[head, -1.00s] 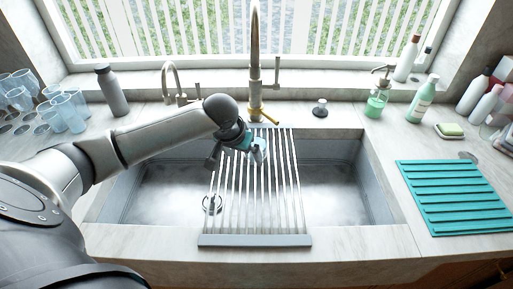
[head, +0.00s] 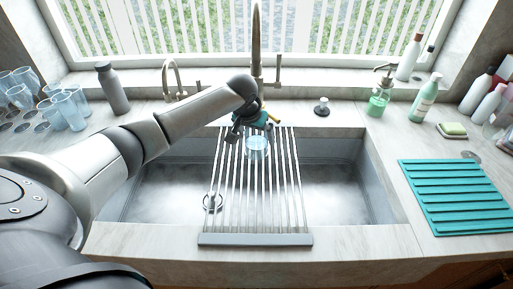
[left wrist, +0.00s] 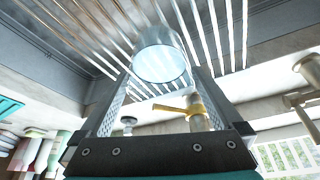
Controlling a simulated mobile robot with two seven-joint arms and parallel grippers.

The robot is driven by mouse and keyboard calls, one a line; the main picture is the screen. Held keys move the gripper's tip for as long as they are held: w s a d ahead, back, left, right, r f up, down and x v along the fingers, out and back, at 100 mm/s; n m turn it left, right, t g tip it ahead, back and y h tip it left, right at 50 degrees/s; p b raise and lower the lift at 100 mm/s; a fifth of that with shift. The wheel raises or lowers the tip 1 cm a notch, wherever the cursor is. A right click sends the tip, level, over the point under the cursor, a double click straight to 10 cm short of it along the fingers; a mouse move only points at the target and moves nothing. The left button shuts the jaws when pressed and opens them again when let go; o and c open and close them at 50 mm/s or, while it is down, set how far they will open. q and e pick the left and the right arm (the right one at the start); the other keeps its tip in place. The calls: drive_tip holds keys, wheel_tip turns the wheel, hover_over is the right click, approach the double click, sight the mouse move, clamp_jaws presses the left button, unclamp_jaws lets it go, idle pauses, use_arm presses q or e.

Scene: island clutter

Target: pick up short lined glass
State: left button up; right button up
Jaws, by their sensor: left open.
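The short lined glass (head: 257,148), clear with a bluish tint, stands on the roll-up drying rack (head: 254,240) over the sink, toward its far end. My left gripper (head: 250,134) is above and just behind it, open and pointing down toward it. In the left wrist view the glass (left wrist: 160,58) shows at the far end of the open fingers (left wrist: 162,78), roughly centred between the tips. I cannot tell whether either finger touches it. My right gripper is in neither view.
The faucet (head: 256,50) rises right behind my left gripper. Several blue glasses (head: 68,112) and a grey bottle (head: 112,88) stand at left. A soap dispenser (head: 379,97) and teal mat (head: 460,197) are at right. The rack's near part is clear.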

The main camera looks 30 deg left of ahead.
use_arm(q)
drive_tip(key=shift+f, duration=0.25)
drive_tip(key=shift+c, duration=0.2)
drive_tip(key=c, duration=1.4)
drive_tip(key=shift+r, duration=0.1)
clamp_jaws()
drive_tip(key=shift+w, duration=0.1)
